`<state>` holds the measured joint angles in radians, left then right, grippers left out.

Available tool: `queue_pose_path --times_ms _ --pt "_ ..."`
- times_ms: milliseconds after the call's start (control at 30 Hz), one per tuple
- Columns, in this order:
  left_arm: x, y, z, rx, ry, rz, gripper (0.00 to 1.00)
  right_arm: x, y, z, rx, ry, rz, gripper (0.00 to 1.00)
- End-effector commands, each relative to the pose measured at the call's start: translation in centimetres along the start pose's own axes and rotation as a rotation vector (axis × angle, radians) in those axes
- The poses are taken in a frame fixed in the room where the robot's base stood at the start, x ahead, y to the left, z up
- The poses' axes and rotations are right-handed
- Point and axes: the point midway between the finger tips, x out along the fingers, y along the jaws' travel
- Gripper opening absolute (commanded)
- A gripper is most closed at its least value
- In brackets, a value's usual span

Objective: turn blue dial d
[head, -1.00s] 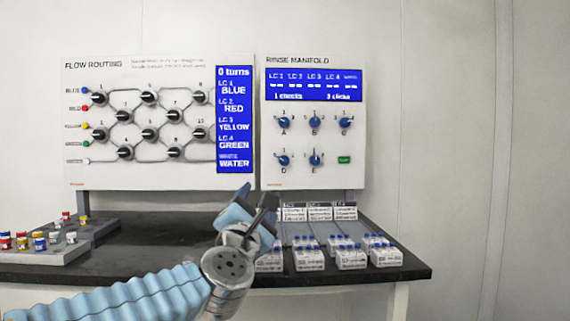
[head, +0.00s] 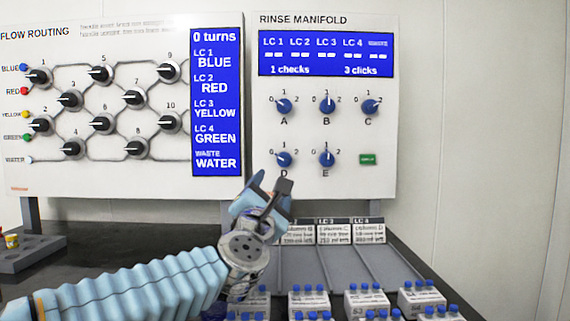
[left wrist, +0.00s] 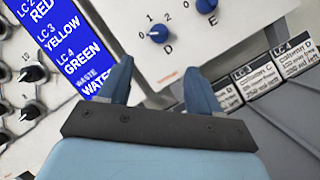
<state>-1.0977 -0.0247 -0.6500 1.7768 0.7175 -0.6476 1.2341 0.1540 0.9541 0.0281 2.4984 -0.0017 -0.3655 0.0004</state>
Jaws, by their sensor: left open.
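Blue dial D (head: 284,159) is a small round knob at the lower left of the RINSE MANIFOLD panel (head: 385,190), with 0, 1 and 2 marked around it. Its pale mark appears to point toward 0. In the left wrist view dial D (left wrist: 158,33) lies ahead of the fingertips, roughly centred between them. My left gripper (head: 270,190) is open and empty, just below dial D in the head view. In the left wrist view its two fingers (left wrist: 160,76) stand apart, not touching the dial. My right gripper is not in view.
Blue dial E (head: 327,159) is right of D; dials A (head: 284,106), B (head: 327,105) and C (head: 370,107) are above. A green button (head: 367,159) is right of E. The FLOW ROUTING board (head: 100,185) is at left. Boxes of blue-capped vials (head: 366,303) stand below.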

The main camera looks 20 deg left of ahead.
Motion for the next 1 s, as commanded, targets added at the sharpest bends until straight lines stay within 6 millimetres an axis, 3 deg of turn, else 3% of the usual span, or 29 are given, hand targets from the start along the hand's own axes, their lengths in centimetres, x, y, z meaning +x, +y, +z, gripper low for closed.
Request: queue_pose_path --times_ms 533,700,1000 --pt "11.2 0.2 0.1 0.007 0.001 0.003 0.64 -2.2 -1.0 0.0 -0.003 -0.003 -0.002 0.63" --pt "12.8 0.1 0.1 0.003 0.000 0.001 0.64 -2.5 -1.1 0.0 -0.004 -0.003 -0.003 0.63" --pt "13.1 0.1 0.1 0.001 -0.001 0.000 0.64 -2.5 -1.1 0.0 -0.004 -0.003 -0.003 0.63"
